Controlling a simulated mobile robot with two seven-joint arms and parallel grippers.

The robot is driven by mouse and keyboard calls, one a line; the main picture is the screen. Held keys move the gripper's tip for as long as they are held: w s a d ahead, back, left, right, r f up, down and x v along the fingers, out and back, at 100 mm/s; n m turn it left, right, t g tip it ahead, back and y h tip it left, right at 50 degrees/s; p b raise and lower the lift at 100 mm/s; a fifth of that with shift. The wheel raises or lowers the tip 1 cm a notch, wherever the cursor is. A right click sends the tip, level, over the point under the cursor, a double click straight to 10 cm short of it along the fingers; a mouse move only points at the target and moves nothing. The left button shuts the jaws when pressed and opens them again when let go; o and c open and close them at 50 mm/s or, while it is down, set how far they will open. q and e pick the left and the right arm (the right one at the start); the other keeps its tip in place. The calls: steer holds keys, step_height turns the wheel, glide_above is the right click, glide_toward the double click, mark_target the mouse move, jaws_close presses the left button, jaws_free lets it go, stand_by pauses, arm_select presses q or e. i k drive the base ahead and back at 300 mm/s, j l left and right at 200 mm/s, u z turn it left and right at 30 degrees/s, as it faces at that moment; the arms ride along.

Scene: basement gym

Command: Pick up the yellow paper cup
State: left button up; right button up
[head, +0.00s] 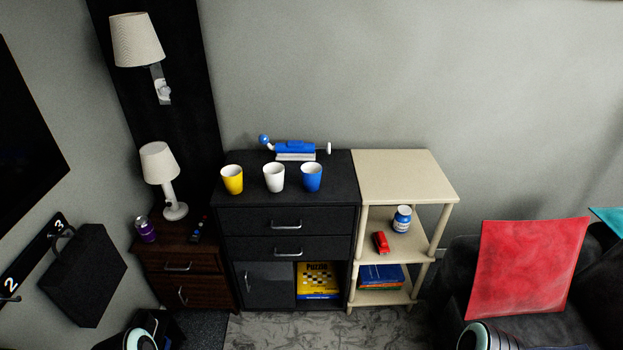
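The yellow paper cup (232,180) stands upright on top of the black cabinet (290,221), at the left of a row of three cups. The white cup (274,178) is just right of it, with a gap between them. The blue cup (312,178) is at the right of the row. Neither of my grippers shows; only rounded parts of my arms appear at the bottom edge, well below the cabinet.
A blue device (296,148) lies behind the cups. A beige shelf (405,176) with a bare top adjoins the cabinet at right. A lamp (160,170) stands on the brown nightstand (165,259) at left. A dark sofa with a red cushion (527,266) is at right.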

mark_target(232, 174)
steer(key=i+l+u, duration=0.45)
steer(key=i+l, duration=0.6)
